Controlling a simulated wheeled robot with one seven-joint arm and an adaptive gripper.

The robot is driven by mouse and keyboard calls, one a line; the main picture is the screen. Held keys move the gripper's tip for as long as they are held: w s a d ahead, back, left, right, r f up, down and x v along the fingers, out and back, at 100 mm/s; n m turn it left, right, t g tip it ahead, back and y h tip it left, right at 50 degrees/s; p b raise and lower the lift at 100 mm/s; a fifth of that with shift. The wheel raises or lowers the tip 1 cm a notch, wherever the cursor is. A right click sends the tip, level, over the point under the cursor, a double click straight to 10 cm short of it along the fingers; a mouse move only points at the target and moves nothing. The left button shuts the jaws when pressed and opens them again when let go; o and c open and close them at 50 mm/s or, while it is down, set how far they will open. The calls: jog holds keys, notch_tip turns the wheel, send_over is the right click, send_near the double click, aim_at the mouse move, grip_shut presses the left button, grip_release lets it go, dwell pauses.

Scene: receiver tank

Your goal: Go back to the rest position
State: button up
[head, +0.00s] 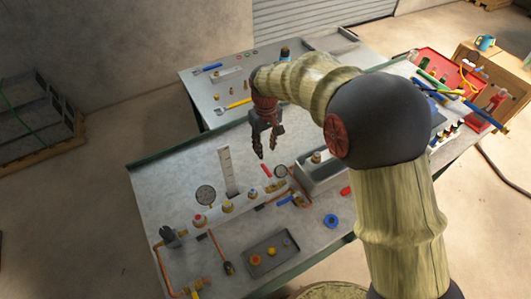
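My gripper (267,150) hangs fingers-down at the end of my raised arm, above the grey workbench (160,195) near its back edge. Its two dark fingers stand apart, with nothing visible between them. The fingertips show above the gauges and fittings on the bench and look clear of them, though their exact height cannot be told. My arm crosses the right half of the head view and hides part of the bench behind it.
A second table (200,88) stands behind; a red toolbox (437,62) is at right.

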jog(key=shift+r, duration=0.25)
dwell(0.4)
jog(key=s+d+r+m+t+b, duration=0.2)
jog(key=s+d+r, duration=0.1)
jog(key=s+d, duration=0.4)
jog(key=s+d+r+m+t+b, duration=0.1)
jog(key=s+d+r+m+b, duration=0.1)
jog(key=s+d, duration=0.6)
jog(key=s+d+r+m+t+b, duration=0.2)
jog(key=s+d+r, duration=0.4)
jog(key=s, duration=0.6)
jog(key=shift+s+d+m+t+b, duration=0.3)
jog(key=shift+d+m+b, duration=0.2)
jog(key=shift+d+b, duration=0.6)
jog(key=shift+r, duration=0.1)
